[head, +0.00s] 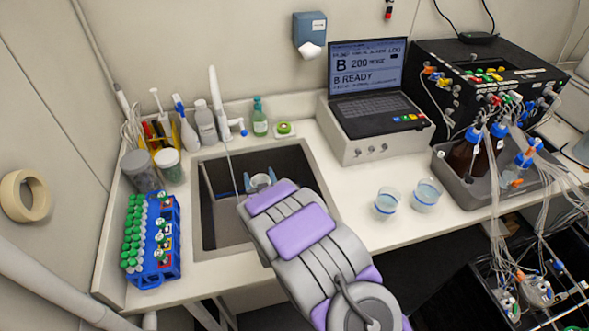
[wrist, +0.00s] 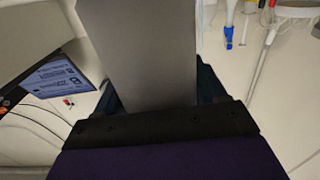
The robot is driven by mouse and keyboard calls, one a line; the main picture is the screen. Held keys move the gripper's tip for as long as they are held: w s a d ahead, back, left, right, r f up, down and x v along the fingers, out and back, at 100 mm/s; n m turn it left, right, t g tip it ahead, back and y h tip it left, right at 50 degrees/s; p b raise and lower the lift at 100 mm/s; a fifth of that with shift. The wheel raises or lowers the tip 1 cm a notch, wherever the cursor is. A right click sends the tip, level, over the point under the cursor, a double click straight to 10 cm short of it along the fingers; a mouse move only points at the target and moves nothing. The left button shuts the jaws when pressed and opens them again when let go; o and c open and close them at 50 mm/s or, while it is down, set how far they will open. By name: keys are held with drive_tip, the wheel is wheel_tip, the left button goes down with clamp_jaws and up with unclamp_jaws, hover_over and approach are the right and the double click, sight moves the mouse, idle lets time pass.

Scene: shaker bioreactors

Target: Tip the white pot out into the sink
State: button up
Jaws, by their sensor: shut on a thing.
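The sink (head: 222,243) is a dark basin set in the pale counter. My gripper (head: 261,180) is over the sink opening, mostly hidden behind my own arm in the head view. A small pale rim of the white pot (head: 262,181) shows between its bluish jaws. In the wrist view a plain grey-white surface, seemingly the pot (wrist: 140,50), fills the middle between the dark jaws. My gripper is shut on it. The pot's mouth and contents are hidden, and I cannot tell its tilt.
A tap (head: 219,105) stands behind the sink, close to my gripper. Bottles (head: 205,122) line the back. A blue tube rack (head: 158,245) and lidded jars (head: 168,165) stand left. Two clear cups (head: 387,204) (head: 426,194) and a laptop (head: 372,85) are right.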

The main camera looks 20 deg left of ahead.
drive_tip(key=shift+s+d+f, duration=0.15)
drive_tip(key=shift+d, duration=0.3)
drive_tip(key=shift+d+f, duration=0.1)
drive_tip(key=shift+f, duration=0.05)
drive_tip(key=shift+a+f+m+b, duration=0.25)
drive_tip(key=shift+a+f, duration=0.1)
drive_tip(key=shift+f, duration=0.3)
drive_tip(key=shift+a+f+m+b, duration=0.1)
drive_tip(key=shift+a+f+m, duration=0.2)
drive_tip(key=shift+f, duration=0.6)
drive_tip(key=shift+d+f+m, duration=0.25)
drive_tip(key=shift+d+f, duration=0.05)
drive_tip(key=shift+f, duration=0.1)
drive_tip(key=m, duration=0.2)
drive_tip(key=d+r+m+b, duration=0.1)
drive_tip(key=m, duration=0.1)
drive_tip(key=shift+r, duration=0.15)
drive_tip(key=shift+w+r+m, duration=0.2)
drive_tip(key=shift+w+m, duration=0.05)
drive_tip(key=shift+m, duration=0.25)
drive_tip(key=shift+w+d+r+m, duration=0.25)
drive_tip(key=shift+w+r+m, duration=0.1)
drive_tip(key=shift+r+m, duration=0.1)
drive_tip(key=shift+w+d+r+m, duration=0.25)
drive_tip(key=shift+d+r+m, duration=0.2)
drive_tip(key=shift+d, duration=0.1)
drive_tip(key=shift+w+d+r+m, duration=0.25)
drive_tip(key=shift+d+r+m, duration=0.15)
drive_tip(key=shift+d, duration=0.15)
